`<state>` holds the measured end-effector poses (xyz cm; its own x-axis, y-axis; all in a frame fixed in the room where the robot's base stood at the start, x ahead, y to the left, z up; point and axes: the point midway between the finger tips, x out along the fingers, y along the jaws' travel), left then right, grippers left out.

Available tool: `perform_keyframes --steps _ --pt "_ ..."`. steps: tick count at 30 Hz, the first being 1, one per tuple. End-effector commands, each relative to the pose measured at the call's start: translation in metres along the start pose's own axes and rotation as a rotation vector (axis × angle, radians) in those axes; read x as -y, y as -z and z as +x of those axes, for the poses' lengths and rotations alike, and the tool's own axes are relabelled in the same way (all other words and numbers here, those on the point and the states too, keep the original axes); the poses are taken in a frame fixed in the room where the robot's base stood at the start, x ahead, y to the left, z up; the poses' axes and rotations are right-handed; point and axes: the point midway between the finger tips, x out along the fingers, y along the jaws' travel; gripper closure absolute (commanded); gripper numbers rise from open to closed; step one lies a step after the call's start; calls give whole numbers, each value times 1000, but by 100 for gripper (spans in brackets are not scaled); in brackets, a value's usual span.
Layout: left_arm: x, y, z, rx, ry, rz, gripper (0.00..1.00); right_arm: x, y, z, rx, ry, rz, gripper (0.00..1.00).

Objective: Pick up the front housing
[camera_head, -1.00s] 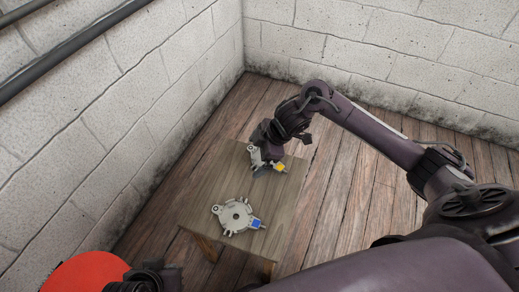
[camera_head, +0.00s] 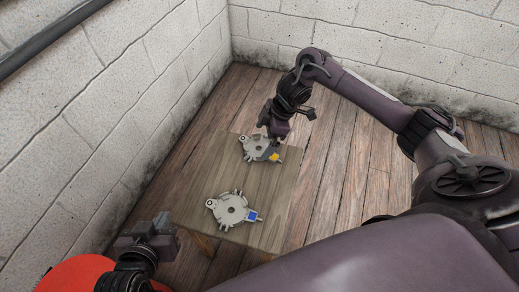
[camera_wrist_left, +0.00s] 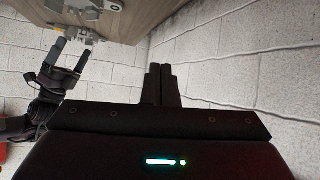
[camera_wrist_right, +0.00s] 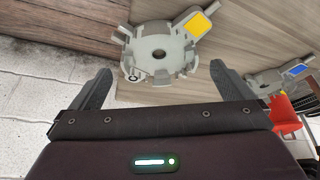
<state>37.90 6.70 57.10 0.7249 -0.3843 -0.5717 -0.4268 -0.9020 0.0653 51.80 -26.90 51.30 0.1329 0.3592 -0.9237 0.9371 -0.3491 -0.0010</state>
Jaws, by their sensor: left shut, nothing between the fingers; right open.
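Two grey metal housings lie on a small wooden table. One has a yellow tag (camera_head: 254,147) and lies at the far end; the other has a blue tag (camera_head: 229,209) and lies nearer. I cannot tell which is the front housing. My right gripper (camera_head: 277,136) is just behind the yellow-tagged housing and partly overlaps it in the head view. In the right wrist view, that housing (camera_wrist_right: 160,50) is ahead, between the open, empty fingers (camera_wrist_right: 163,80). My left gripper (camera_head: 163,222) is off the table's left edge; its fingers (camera_wrist_left: 162,80) are shut and empty.
The wooden table (camera_head: 265,232) has bare top around both housings. A red round seat (camera_head: 75,275) stands at the lower left, beneath my left gripper. White block walls (camera_head: 130,110) close off the left and back. Plank floor (camera_head: 340,190) lies right of the table.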

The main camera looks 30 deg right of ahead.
Motion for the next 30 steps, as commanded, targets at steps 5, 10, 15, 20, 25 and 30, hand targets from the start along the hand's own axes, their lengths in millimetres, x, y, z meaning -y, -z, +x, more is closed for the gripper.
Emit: perform_keyframes --steps 5,10,15,20,25,30 --pt "3 39 -1 -173 7 8 100 0 -1 14 0 1 0 0" --pt "5 68 -6 -303 11 13 100 0 -1 23 0 0 0 0" --pt "6 81 -10 -358 13 16 100 -1 -1 27 1 0 0 0" --pt "6 82 -10 -361 13 16 100 -1 -1 27 1 0 0 0" --pt "6 81 -10 -360 13 16 100 -1 -1 26 1 0 0 13" --pt "6 81 -10 -359 12 16 100 -1 -1 26 0 0 0 35"
